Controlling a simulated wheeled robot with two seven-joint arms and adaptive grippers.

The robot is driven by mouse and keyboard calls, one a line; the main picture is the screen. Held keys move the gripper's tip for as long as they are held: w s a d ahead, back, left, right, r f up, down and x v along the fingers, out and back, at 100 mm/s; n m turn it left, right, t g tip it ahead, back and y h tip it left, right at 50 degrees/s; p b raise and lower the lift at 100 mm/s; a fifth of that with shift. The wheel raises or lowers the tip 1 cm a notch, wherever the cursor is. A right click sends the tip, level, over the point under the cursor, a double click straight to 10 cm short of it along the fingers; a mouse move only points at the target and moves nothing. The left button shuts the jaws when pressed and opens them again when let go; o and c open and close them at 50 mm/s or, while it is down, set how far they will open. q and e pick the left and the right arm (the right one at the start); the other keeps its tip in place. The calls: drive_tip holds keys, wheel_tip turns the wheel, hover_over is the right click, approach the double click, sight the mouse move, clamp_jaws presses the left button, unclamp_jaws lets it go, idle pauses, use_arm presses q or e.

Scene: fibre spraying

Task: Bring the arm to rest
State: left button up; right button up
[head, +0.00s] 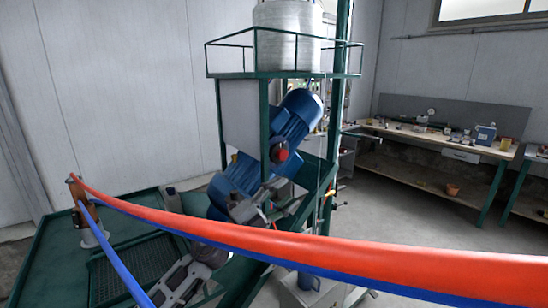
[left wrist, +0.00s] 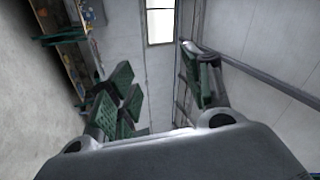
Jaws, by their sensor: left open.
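My left arm comes up from the bottom left in the head view. Its left gripper (head: 276,203) shows small in front of the blue motor (head: 292,118), partly lost against the green frame. I cannot tell whether it touches the machine. In the left wrist view the left gripper (left wrist: 165,92) is open, its green-padded fingers wide apart, with nothing between them. My right gripper is not in view.
A red hose (head: 380,254) and a blue hose (head: 120,268) cross in front. The green machine frame (head: 264,120) carries a large pale spool (head: 287,38). A cluttered workbench (head: 450,143) stands at the back right. Open floor (head: 400,205) lies before it.

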use_arm(q)
drive_tip(key=a+f+n+t+y, duration=0.7)
drive_tip(key=a+f+n+y, duration=0.4)
drive_tip(key=a+n+y, duration=0.65)
drive_tip(key=s+a+f+n+g+y, duration=0.1)
drive_tip(key=s+a+f+n+g, duration=0.25)
drive_tip(key=f, duration=0.35)
drive_tip(key=s+a+f+n+g+y, duration=0.1)
drive_tip(key=s+a+f+n+g, duration=0.2)
drive_tip(key=f, duration=0.4)
drive_tip(key=s+f+g+h, duration=0.1)
drive_tip(key=s+f+g, duration=0.5)
drive_tip(key=s, duration=0.5)
drive_tip(key=s+f+g, duration=0.4)
drive_tip(key=s+f, duration=0.4)
drive_tip(key=s, duration=0.4)
wheel_tip(320, 180, down, 32)
drive_tip(key=s+g, duration=0.1)
drive_tip(key=s, duration=0.2)
drive_tip(key=s+a+f, duration=0.2)
drive_tip(key=s+f, duration=0.8)
drive_tip(key=s, duration=0.1)
drive_tip(key=s+a+f+g, duration=0.1)
drive_tip(key=s+a+f, duration=0.1)
drive_tip(key=s+f, duration=0.8)
drive_tip(key=shift+s+a, duration=0.2)
drive_tip(key=shift+s, duration=0.25)
